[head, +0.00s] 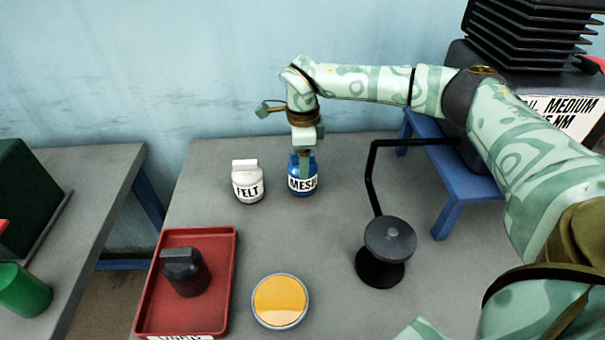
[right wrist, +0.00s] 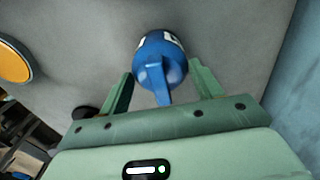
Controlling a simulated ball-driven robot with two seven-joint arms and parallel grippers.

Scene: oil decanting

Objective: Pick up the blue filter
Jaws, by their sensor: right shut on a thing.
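The blue filter (head: 302,186), labelled MESH, is upright at the back of the grey table, just right of the white FELT filter (head: 247,184). My right gripper (head: 304,158) comes down on it from above and is shut on its top. In the right wrist view the blue filter (right wrist: 160,62) sits between my two green fingers, with its raised fin pointing toward the palm. Whether its base touches the table I cannot tell. My left gripper is not in view.
A red tray (head: 222,300) with a dark knobbed filter (head: 184,272) is at front left. A round amber-filled dish (head: 280,302) lies beside it. A black stand (head: 385,262) with a bent rod and a blue bench (head: 450,195) are on the right. The table's middle is clear.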

